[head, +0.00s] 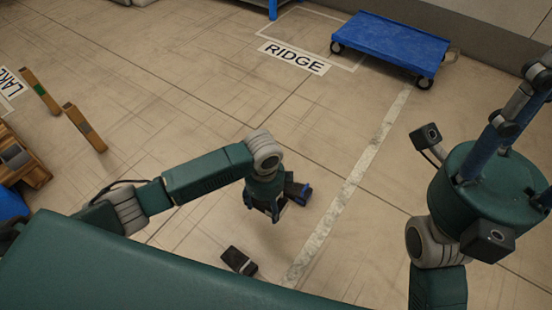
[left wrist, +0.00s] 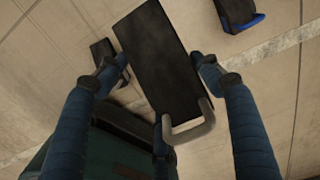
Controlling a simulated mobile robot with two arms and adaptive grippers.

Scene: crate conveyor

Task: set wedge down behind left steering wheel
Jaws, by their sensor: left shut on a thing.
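My left gripper (head: 262,212) hangs low over the floor at the end of the left arm. In the left wrist view its fingers (left wrist: 205,75) are shut on a dark wedge (left wrist: 160,55) with a grey handle loop. In the head view the gripper mostly hides this wedge. A blue platform cart (head: 390,42) stands far off at the top right. Two of its black wheels show, a left one (head: 337,47) and a near right one (head: 424,83). I cannot tell which wheels steer. The held wedge is well apart from the cart.
A dark wedge with blue trim (head: 297,191) lies just right of my left gripper. Another dark block (head: 238,261) lies nearer me. Wooden bars (head: 85,128) stand at left. Open floor and a pale line (head: 352,180) lie toward the cart, near the RIDGE sign (head: 293,58).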

